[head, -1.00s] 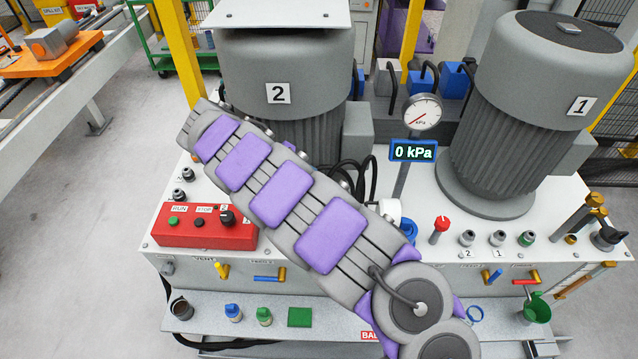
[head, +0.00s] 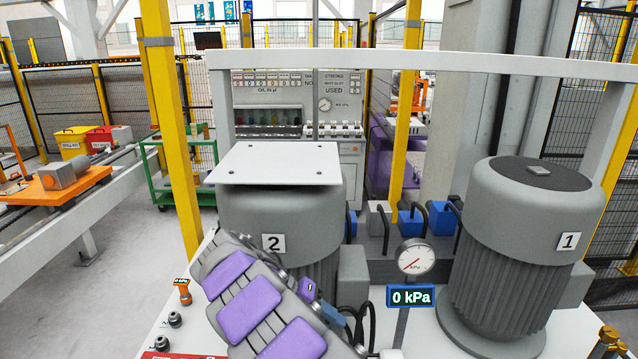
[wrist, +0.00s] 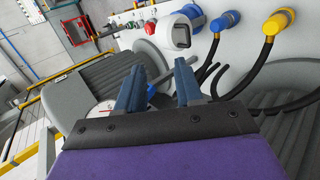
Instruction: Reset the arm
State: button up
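My arm (head: 245,300), grey with purple pads, reaches across the lower middle of the head view, in front of motor 2 (head: 280,205). My gripper (wrist: 160,66) shows in the wrist view as two blue fingers spread apart, with nothing between them. In the head view my gripper cannot be made out clearly behind the arm. In the wrist view the fingers stand over the machine, with a grey ribbed motor (wrist: 105,75) behind the left finger and a white round-faced device (wrist: 178,32) beyond the fingertips.
Motor 1 (head: 525,240) stands at the right. A pressure gauge (head: 415,257) and a 0 kPa display (head: 411,296) stand between the motors. A yellow post (head: 168,120) rises at the left. Black hoses with blue and yellow plugs (wrist: 278,22) lie close to my gripper.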

jog(key=s+d+r+m+g+y, duration=0.1)
jog(key=s+d+r+y, duration=0.1)
jog(key=s+d+r, duration=0.35)
jog(key=s+d+r+m+g+y, duration=0.1)
jog(key=s+d+r+y, duration=0.1)
jog(key=s+d, duration=0.65)
jog(key=s+f+n+y, duration=0.1)
jog(key=s+f+y, duration=0.2)
jog(key=s, duration=0.7)
jog(key=s+a+f+n+t+y, duration=0.1)
jog(key=s+f+n+y, duration=0.1)
jog(key=s, duration=0.9)
jog(key=shift+s+f+y, duration=0.3)
jog(key=shift+f+y, duration=0.1)
